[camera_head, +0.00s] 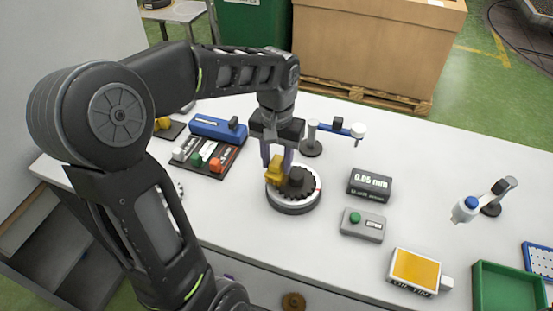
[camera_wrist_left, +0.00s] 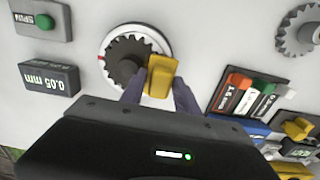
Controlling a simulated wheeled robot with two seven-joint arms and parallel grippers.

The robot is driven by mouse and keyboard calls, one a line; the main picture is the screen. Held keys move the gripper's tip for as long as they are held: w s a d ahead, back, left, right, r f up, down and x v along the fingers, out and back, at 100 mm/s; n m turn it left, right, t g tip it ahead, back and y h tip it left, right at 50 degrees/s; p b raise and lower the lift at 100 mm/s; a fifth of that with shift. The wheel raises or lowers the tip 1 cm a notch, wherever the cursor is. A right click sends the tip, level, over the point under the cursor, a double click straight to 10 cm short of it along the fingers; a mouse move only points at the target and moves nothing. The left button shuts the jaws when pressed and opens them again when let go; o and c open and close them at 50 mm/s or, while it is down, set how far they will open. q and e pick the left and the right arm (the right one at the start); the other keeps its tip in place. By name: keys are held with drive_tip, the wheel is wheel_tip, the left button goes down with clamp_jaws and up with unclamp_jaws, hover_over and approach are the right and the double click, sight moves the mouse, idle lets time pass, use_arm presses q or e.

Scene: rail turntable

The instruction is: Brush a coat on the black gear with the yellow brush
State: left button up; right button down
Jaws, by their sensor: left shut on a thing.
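The black gear (camera_head: 296,188) sits on a round white turntable (camera_head: 294,208) near the middle of the table. In the left wrist view the gear (camera_wrist_left: 122,48) shows dark teeth and a black hub. My left gripper (camera_head: 276,160) is shut on the yellow brush (camera_head: 275,172), right above the gear's left part. In the left wrist view the brush (camera_wrist_left: 161,76) is between the fingers and overlaps the gear's edge. I cannot tell whether its bristles touch the gear. My right gripper does not show.
A grey box with a green button (camera_head: 362,224) and a dark "0.05 mm" display (camera_head: 370,184) stand right of the turntable. A rack with white, green and red items (camera_head: 205,158) and a blue box (camera_head: 217,128) stand left. A small arm stand (camera_head: 312,147) is behind. A green tray (camera_head: 510,288) is at right.

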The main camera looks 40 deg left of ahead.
use_arm(q)
drive_tip(key=shift+s+a, duration=0.1)
drive_tip(key=shift+a, duration=0.2)
idle(1.6)
drive_tip(key=shift+d, duration=0.45)
idle(0.6)
drive_tip(key=shift+a, duration=0.45)
drive_tip(key=shift+r, duration=0.1)
wheel_tip(320, 180, up, 7)
drive_tip(key=p, duration=0.5)
drive_tip(key=shift+p, duration=0.4)
idle(0.6)
